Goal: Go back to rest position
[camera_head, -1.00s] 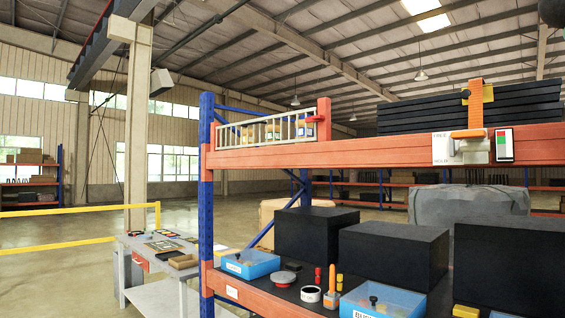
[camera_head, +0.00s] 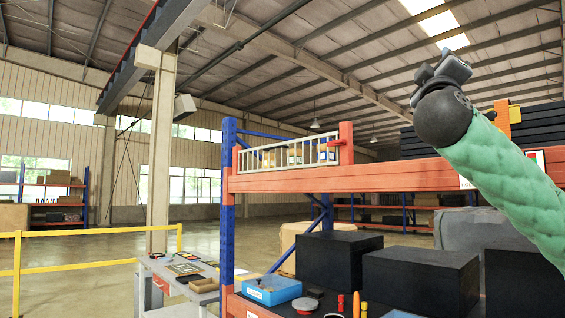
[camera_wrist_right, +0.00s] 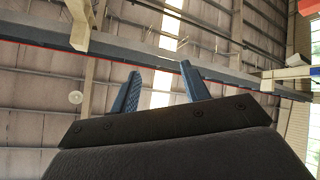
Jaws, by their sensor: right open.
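My right gripper (camera_head: 444,70) is in the upper right of the head view, at the end of my green-sleeved arm, raised in front of the shelf rack. In the right wrist view its two dark fingers (camera_wrist_right: 160,88) stand apart with nothing between them, against the ceiling. The gripper is open and empty. My left gripper is not in view.
An orange and blue rack (camera_head: 290,181) fills the right side. A yellow railing (camera_head: 90,233) borders open floor at left.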

